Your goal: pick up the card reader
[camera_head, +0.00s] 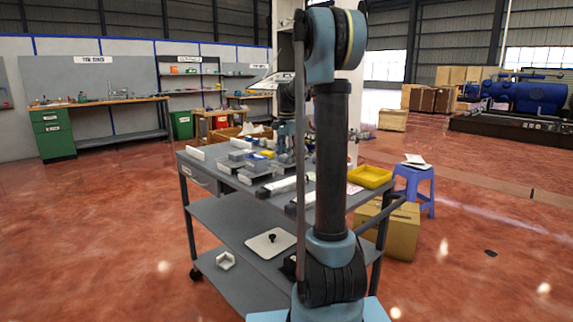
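I cannot make out a card reader for sure among the small grey, white and dark items on the grey workbench cart (222,186). My own arm stands upright in front and hides the middle and right part of the cart's top. Behind it, dark and blue-grey parts above the far side of the top may be the end of my arm. I cannot pick out my gripper's fingertips there, nor tell whether they are open or shut or hold anything.
A yellow tray (369,177) sits at the cart's right end. A purple stool (414,184) and a cardboard box (402,234) stand right of the cart. A white plate (270,243) lies on a lower shelf. The red floor left of the cart is clear.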

